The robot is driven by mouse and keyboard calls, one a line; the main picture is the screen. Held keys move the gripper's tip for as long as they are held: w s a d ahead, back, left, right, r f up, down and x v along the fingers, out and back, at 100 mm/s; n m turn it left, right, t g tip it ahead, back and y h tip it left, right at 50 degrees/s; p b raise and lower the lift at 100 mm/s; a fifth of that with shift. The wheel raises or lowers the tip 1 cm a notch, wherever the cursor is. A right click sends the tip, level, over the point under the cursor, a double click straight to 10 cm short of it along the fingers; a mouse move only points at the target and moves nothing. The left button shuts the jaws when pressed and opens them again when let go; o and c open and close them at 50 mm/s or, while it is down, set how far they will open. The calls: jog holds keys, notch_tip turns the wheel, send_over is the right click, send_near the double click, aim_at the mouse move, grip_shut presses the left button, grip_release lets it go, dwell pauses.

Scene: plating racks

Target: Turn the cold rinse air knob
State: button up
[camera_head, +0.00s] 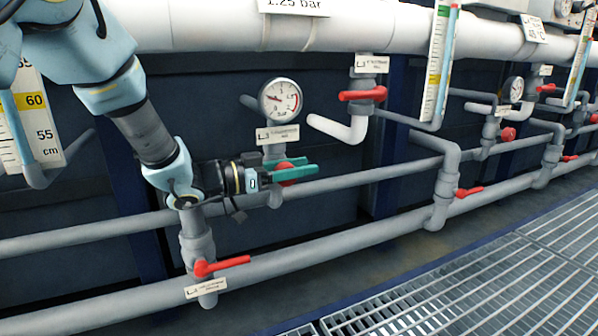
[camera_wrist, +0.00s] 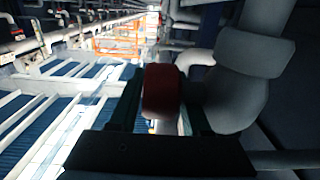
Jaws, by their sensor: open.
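A round red knob (camera_head: 286,167) sits on a grey pipe below a round gauge (camera_head: 280,101) and a small white label (camera_head: 277,135) whose text is too small to read. My gripper (camera_head: 308,165) has its green fingers on either side of this knob, which they partly hide in the head view. In the wrist view the red knob (camera_wrist: 162,92) lies between the two dark fingers of my gripper (camera_wrist: 160,105). The fingers are open around it. I cannot tell whether either finger touches it.
A red lever valve (camera_head: 222,266) is below my gripper, and another red lever (camera_head: 363,95) is at upper right. A second red knob (camera_head: 508,134) is farther right. Grey pipes run behind and below. A thick grey pipe (camera_wrist: 240,75) stands close at right in the wrist view.

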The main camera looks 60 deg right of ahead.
grip_shut()
dwell(0.3)
jog(key=shift+r+y+p, duration=0.15)
jog(key=shift+y+p, duration=0.15)
jog(key=shift+p, duration=0.75)
